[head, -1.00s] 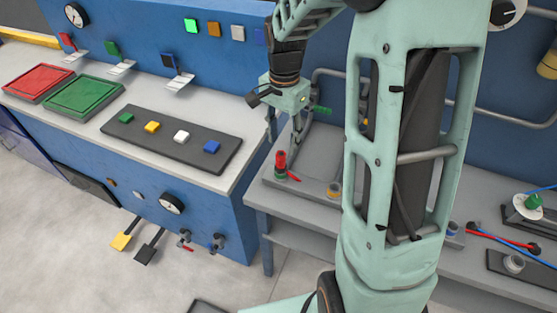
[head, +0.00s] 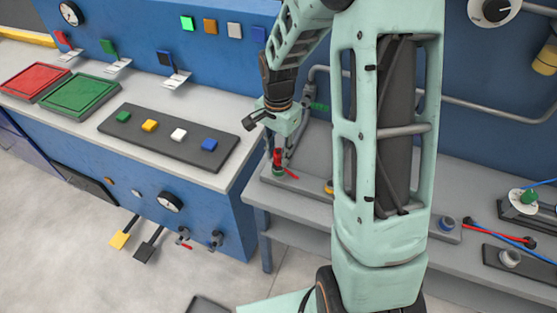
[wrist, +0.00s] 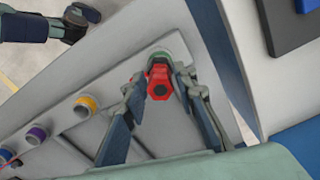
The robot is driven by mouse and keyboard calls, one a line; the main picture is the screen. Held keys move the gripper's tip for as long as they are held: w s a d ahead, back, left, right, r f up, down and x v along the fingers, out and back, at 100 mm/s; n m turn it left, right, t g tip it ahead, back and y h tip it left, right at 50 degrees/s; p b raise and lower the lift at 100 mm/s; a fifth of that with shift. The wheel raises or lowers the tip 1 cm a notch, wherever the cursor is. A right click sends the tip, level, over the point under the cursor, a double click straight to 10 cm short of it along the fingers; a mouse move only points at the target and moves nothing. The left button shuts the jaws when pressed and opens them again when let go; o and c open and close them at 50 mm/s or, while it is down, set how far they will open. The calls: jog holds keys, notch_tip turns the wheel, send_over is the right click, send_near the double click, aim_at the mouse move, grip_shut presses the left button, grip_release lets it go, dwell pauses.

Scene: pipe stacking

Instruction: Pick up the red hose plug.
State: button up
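The red hose plug (head: 278,158) stands upright in a green-ringed socket (head: 279,171) on the grey bench, near its left end. In the wrist view the red plug (wrist: 159,84) shows from above, with part of the green ring behind it. My gripper (wrist: 159,80) is over the plug with one finger on each side of it. The fingers look apart, with the plug between their tips; firm contact cannot be made out. In the head view my gripper (head: 280,147) points down at the plug and partly hides it.
A small red handle (head: 292,175) lies right beside the socket. Other sockets, yellow-ringed (wrist: 86,105) and purple-ringed (wrist: 37,134), stand along the same strip. A blue console with a button panel (head: 167,138) is close on the left. Grey pipes run along the blue wall behind.

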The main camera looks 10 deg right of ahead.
grip_shut()
jog(key=shift+w+r, duration=0.1)
jog(key=shift+r, duration=0.45)
notch_tip(320, 180, up, 2)
jog(key=shift+r, duration=0.2)
jog(key=s+d+r+b, duration=0.1)
jog(key=s+d+r, duration=0.6)
jog(key=s, duration=0.5)
notch_tip(320, 180, up, 2)
jog(key=shift+d+r, duration=0.25)
